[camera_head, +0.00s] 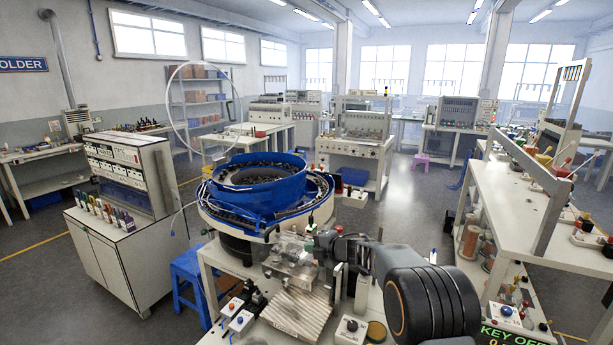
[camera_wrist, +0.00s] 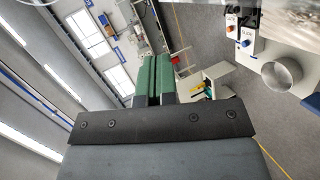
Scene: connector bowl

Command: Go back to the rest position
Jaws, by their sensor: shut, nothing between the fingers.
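My gripper (camera_wrist: 157,60) has two green finger pads pressed together with nothing between them, seen in the wrist view. The fingers point away into open room, towards the floor and the walls. In the head view my dark arm reaches in from the lower right over the workbench. The fingertips are hard to make out there. The blue bowl feeder (camera_head: 258,182) stands on the bench, left of my arm and apart from it. Dark small parts line its inside and ledges.
A metal fixture (camera_head: 292,262) and a ribbed plate (camera_head: 297,311) lie close to my arm. Button boxes (camera_head: 241,321) sit at the bench's front left. A blue stool (camera_head: 190,281) and a grey cabinet (camera_head: 124,262) stand left. A white shelved bench (camera_head: 515,200) stands right. Floor between is clear.

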